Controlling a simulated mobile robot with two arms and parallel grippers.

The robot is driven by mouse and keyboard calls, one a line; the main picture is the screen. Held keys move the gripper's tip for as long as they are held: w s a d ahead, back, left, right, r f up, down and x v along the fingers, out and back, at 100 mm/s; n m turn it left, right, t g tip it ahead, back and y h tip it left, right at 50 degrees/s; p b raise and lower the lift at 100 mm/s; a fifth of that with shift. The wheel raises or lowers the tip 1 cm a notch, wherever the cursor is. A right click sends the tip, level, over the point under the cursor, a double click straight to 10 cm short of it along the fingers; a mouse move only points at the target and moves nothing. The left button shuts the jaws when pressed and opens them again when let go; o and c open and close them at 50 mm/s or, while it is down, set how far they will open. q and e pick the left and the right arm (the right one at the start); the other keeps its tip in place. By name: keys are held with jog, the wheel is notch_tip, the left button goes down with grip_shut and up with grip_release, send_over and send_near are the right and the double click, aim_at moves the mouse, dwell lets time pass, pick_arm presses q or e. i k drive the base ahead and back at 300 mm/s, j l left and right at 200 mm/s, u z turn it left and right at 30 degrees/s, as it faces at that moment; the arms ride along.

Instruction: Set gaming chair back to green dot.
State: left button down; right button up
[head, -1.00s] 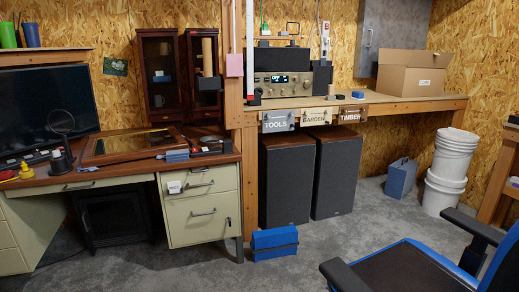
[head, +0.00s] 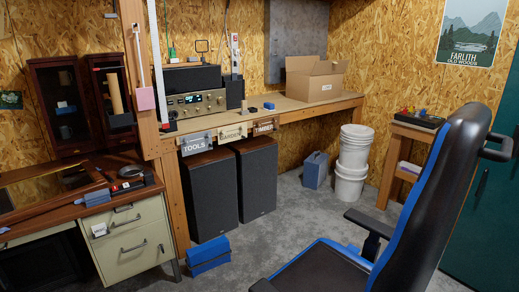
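The gaming chair (head: 318,268) stands at the lower right in the head view, black with blue edging. Its tall backrest (head: 437,190) leans back to the right, and its armrests are black. The chair's lower edge is cut off by the frame. No green dot shows on the visible floor or chair. Neither of my grippers is in view.
A plank bench (head: 345,98) holds a radio and a cardboard box (head: 312,80). Speakers (head: 208,190) stand under it. A blue case (head: 208,256) lies on the floor, white buckets (head: 352,165) stand behind the chair, and a small wooden table (head: 412,128) is at right. Grey floor between is clear.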

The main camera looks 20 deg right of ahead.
aim_at(429, 215)
jog(key=z, duration=1.85)
